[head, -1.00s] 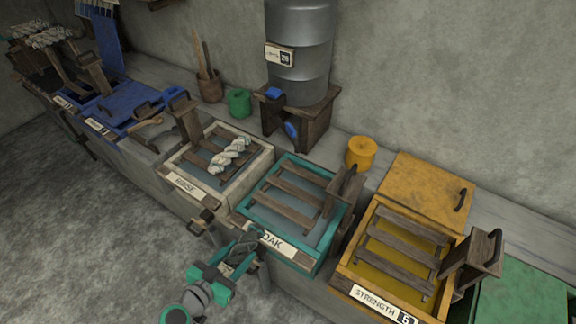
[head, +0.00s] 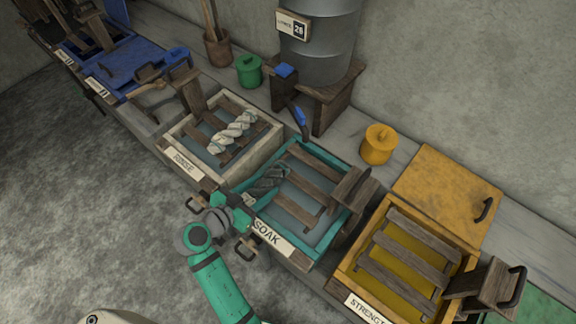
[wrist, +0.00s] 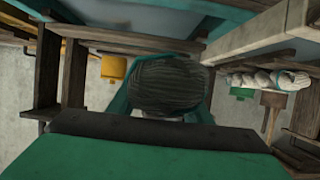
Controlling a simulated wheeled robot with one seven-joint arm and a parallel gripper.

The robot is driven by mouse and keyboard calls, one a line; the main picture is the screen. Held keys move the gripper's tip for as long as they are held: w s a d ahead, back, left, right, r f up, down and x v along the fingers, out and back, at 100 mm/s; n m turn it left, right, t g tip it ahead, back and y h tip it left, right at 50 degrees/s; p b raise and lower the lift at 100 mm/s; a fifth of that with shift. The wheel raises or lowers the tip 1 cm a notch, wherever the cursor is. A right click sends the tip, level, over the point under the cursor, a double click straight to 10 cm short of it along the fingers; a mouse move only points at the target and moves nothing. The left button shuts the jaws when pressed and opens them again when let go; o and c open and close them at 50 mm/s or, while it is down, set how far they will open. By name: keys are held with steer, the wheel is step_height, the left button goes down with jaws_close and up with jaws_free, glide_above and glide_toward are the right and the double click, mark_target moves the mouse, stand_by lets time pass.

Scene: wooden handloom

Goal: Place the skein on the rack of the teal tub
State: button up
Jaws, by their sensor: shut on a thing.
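The teal tub (head: 335,249), labelled SOAK, stands mid-row with a rack of wooden slats (head: 294,208) across its greyish-blue liquid. My gripper (head: 258,190) is at the tub's left side, shut on a dark grey ribbed skein (head: 271,179). In the head view the skein overlaps the left part of the tub and rack. I cannot tell whether it touches the slats. In the wrist view the skein (wrist: 165,84) fills the middle between the teal fingers.
The white RINSE tub (head: 180,133), left of the teal one, holds a white twisted skein (head: 232,131) on its slats. The yellow STRENGTH tub (head: 346,288) is to the right. A wooden upright block (head: 351,190) stands at the teal tub's right rim. A metal drum (head: 318,45) stands behind.

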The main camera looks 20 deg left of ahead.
steer(key=w+d, duration=0.1)
steer(key=w, duration=0.2)
steer(key=w+d, duration=0.1)
steer(key=w, duration=0.3)
steer(key=w+d, duration=0.2)
steer(key=w, duration=0.2)
steer(key=shift+w, duration=0.1)
steer(key=shift+f, duration=1.7)
steer(key=shift+f, duration=0.1)
steer(key=o, duration=1.3)
steer(key=shift+c, duration=0.2)
steer(key=v, duration=1.2)
